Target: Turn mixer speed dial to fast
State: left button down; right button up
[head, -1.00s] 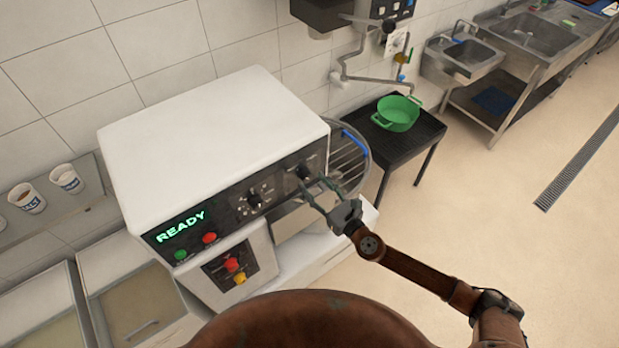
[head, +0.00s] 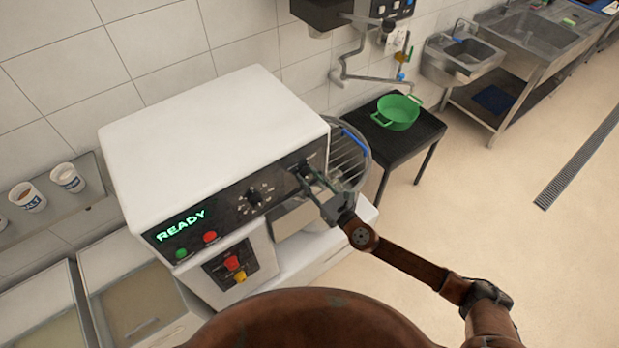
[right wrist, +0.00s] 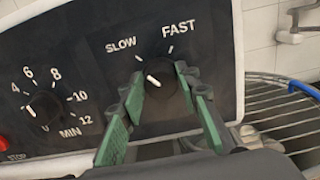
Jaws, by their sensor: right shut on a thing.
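The mixer (head: 215,140) is a white box with a black front panel and a lit READY display. Its speed dial (right wrist: 160,92) is a black knob below the labels SLOW and FAST in the right wrist view. The dial's white mark points up and left, on the SLOW side. My right gripper (right wrist: 159,78) is shut on the dial, with a green finger at each side of it. In the head view, my right gripper (head: 308,178) is at the panel's right end and hides most of the dial. My left gripper is not in view.
A timer dial (right wrist: 40,108) marked MIN sits left of the speed dial. Green (head: 181,254) and red (head: 210,237) buttons are further left. A wire guard (head: 350,155) is close on the right. A green pot (head: 397,113) stands on a black table beyond.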

jog(key=shift+c, duration=1.4)
jog(key=shift+m, duration=0.4)
jog(key=m+b, duration=0.1)
jog(key=m, duration=0.1)
jog(key=shift+m, duration=0.3)
jog(key=m, duration=0.2)
jog(key=shift+d+m, duration=0.1)
jog(key=shift+m, duration=0.3)
jog(key=m, duration=0.3)
jog(key=shift+w+m, duration=0.1)
jog(key=shift+m, duration=0.2)
jog(key=shift+d+m+p, duration=0.1)
jog(key=shift+m+p, duration=0.25)
jog(key=shift+m, duration=1.65)
jog(key=shift+f, duration=0.1)
jog(key=o, duration=1.1)
